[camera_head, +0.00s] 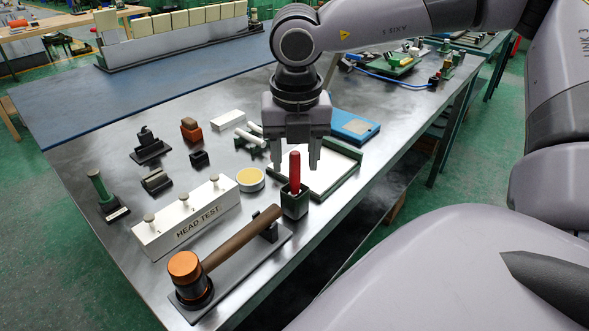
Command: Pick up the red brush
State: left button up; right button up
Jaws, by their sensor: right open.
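The red brush (295,171) stands upright in a small dark green holder (296,201) near the table's front edge. Only its red upper part shows; its lower end is hidden inside the holder. My right gripper (296,160) points down right at the brush's top, with its two fingers apart on either side of it in the picture. The gripper is open and holds nothing. Whether the fingers are level with the brush or a little behind it is hard to tell. My left gripper is not in view.
A mallet (240,240) lies on a dark stand in front, left of the holder. A white "HEAD TEST" block (187,222) and a round yellow-topped tin (250,179) are further left. A green-edged white tray (335,172) is close behind the holder, with a blue folder (353,126) beyond.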

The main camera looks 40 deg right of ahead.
jog(key=shift+w+f, duration=0.1)
jog(key=shift+f, duration=0.75)
grip_shut()
notch_tip(320, 180, up, 20)
jog(key=p, duration=0.1)
